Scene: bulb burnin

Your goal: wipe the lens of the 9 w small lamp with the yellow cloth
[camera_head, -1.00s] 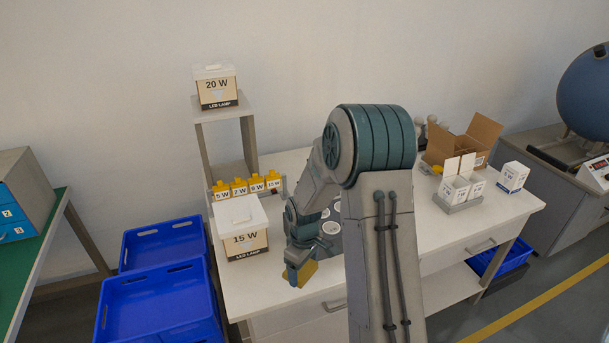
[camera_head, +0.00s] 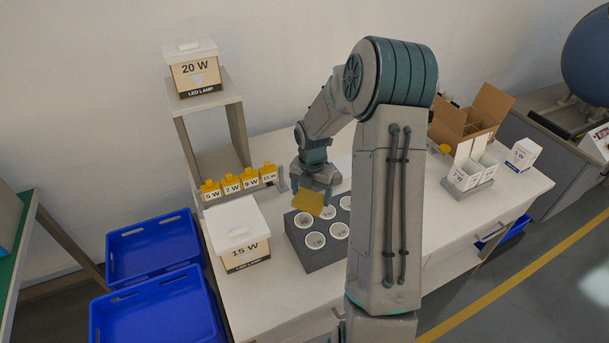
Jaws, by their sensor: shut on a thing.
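My gripper (camera_head: 318,184) is shut on the yellow cloth (camera_head: 306,202). It holds the cloth over the back left part of a dark grey block (camera_head: 322,259). Several round white lamps or cups sit in this block, such as one at the front (camera_head: 315,240) and one at the left (camera_head: 303,221). The cloth hangs close to the back left ones and hides part of that area. I cannot tell whether it touches any. No wattage can be read on the round pieces, so I cannot tell which is the 9 W small lamp.
A rack of yellow pieces (camera_head: 231,185) has tags 5 W, 7 W, 9 W and 15 W. A 15 W box (camera_head: 240,232) stands left of the block and a 20 W box (camera_head: 192,72) on a stand. Small white boxes (camera_head: 466,171) and an open carton (camera_head: 472,119) are right. Blue crates (camera_head: 152,246) stand left.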

